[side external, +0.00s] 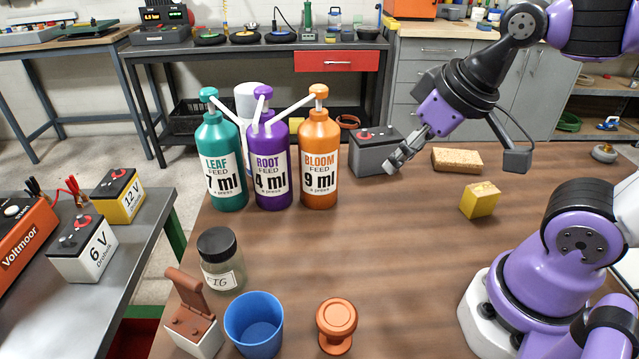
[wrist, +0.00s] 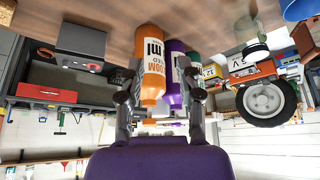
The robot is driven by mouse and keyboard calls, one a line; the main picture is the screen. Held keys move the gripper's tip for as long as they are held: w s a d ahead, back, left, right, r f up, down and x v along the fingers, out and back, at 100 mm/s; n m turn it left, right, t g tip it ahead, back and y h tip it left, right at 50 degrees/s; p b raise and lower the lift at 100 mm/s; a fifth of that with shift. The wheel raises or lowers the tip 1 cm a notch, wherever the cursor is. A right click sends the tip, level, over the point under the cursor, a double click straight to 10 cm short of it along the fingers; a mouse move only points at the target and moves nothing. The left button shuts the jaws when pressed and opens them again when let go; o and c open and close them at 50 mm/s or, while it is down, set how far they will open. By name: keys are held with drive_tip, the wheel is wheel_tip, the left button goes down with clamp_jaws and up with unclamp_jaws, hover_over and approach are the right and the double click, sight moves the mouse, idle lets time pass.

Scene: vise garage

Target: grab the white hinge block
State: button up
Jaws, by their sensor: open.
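The white hinge block (side external: 196,346) stands at the front left corner of the table, with a brown plate on top and a brown flap raised upright behind. The orange bottle (wrist: 153,65) and purple bottle (wrist: 174,75) show beyond the gap.
Green (side external: 219,165), purple (side external: 271,160) and orange (side external: 319,155) pump bottles stand left of the grey battery (side external: 370,158). A jar (side external: 220,262) and blue cup (side external: 254,325) stand close to the block. A terracotta knob (side external: 337,322) is farther right. The table's middle is clear.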

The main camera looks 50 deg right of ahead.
drive_tip(key=w+a+r+n, duration=0.1)
drive_tip(key=w+a, duration=0.3)
drive_tip(key=a, duration=0.1)
drive_tip(key=n+g+y, duration=0.1)
drive_tip(key=n, duration=0.1)
hover_over(199, 286)
drive_tip(key=s+d, duration=0.1)
drive_tip(key=s, duration=0.1)
wheel_tip(199, 286, down, 3)
drive_tip(key=x, duration=0.4)
drive_tip(key=shift+s+a+f, duration=0.15)
drive_tip(key=shift+a, duration=0.05)
drive_tip(key=x, duration=0.2)
drive_tip(key=w+x, duration=0.1)
drive_tip(key=x, duration=0.2)
drive_tip(key=shift+a, duration=0.25)
clamp_jaws()
